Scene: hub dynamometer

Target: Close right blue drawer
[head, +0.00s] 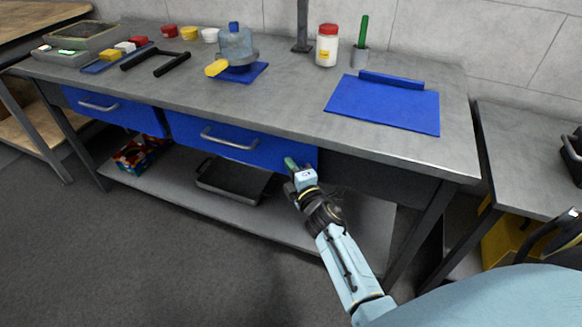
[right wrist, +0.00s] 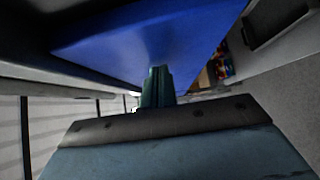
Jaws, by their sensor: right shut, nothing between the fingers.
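The right blue drawer (head: 270,152) sits under the front edge of the workbench, with a grey bar handle (head: 230,140) on its front. I cannot tell how far its front stands out from the bench. My right gripper (head: 290,163) is shut and empty at the lower right part of this drawer front. In the right wrist view, its green fingers (right wrist: 157,86) are together and point at the blue drawer panel (right wrist: 150,40); whether they touch it is unclear. My left gripper is out of view.
The left blue drawer (head: 110,107) is beside it. A lower shelf (head: 350,222) holds a dark tray (head: 232,182) and a multicoloured box (head: 140,152). The floor in front is clear.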

